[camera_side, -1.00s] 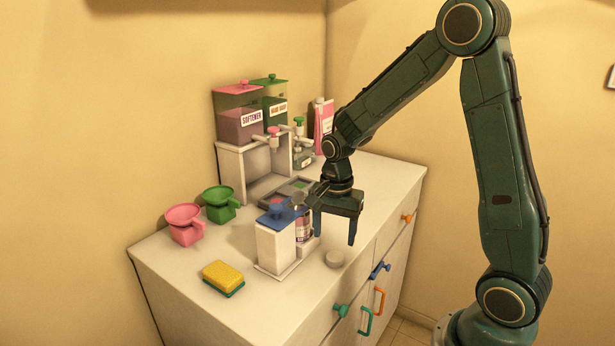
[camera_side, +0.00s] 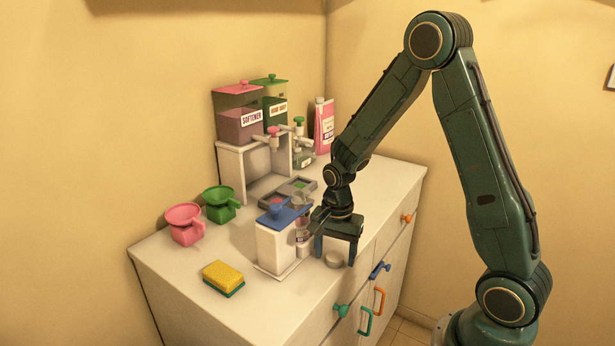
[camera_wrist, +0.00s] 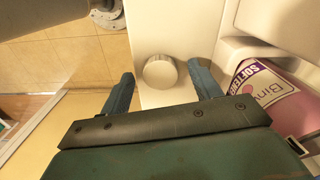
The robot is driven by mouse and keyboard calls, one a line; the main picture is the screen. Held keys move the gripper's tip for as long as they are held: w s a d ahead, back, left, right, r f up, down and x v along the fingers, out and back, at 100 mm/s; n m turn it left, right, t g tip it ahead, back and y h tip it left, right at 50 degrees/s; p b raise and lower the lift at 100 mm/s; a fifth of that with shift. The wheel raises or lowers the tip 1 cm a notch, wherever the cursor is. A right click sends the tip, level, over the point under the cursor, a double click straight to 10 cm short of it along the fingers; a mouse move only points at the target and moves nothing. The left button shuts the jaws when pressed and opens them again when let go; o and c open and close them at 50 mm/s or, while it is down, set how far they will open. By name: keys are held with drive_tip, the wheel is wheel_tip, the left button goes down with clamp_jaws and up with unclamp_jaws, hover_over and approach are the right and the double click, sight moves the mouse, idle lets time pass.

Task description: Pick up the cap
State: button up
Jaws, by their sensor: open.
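The cap (camera_side: 334,259) is a small, round, whitish disc lying on the white counter near its front edge. In the wrist view the cap (camera_wrist: 160,72) lies ahead of my gripper, between the lines of its two blue fingers. My gripper (camera_side: 335,257) is open and points down, with its fingers on either side of the cap in the side view. In the wrist view my gripper (camera_wrist: 156,83) holds nothing. I cannot tell the exact height of the fingertips above the counter.
A white box with a blue lid (camera_side: 277,245) stands close left of my gripper. A pink softener bottle (camera_wrist: 265,100) is close to the right finger in the wrist view. A yellow sponge (camera_side: 222,275), pink cup (camera_side: 185,225) and green cup (camera_side: 221,206) stand left. The counter's front edge is near.

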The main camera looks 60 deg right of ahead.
sight(334, 256)
idle(0.5)
drive_tip(key=c, duration=1)
drive_tip(key=shift+r, duration=0.1)
wheel_tip(334, 256, up, 20)
drive_tip(key=shift+f, duration=0.15)
drive_tip(key=shift+w, duration=0.1)
idle(0.5)
drive_tip(key=w, duration=0.3)
drive_tip(key=w+r, duration=0.1)
drive_tip(key=w, duration=0.2)
drive_tip(key=w+r, duration=0.1)
drive_tip(key=w, duration=0.3)
drive_tip(key=shift+w+r, duration=0.1)
drive_tip(key=shift+r, duration=0.05)
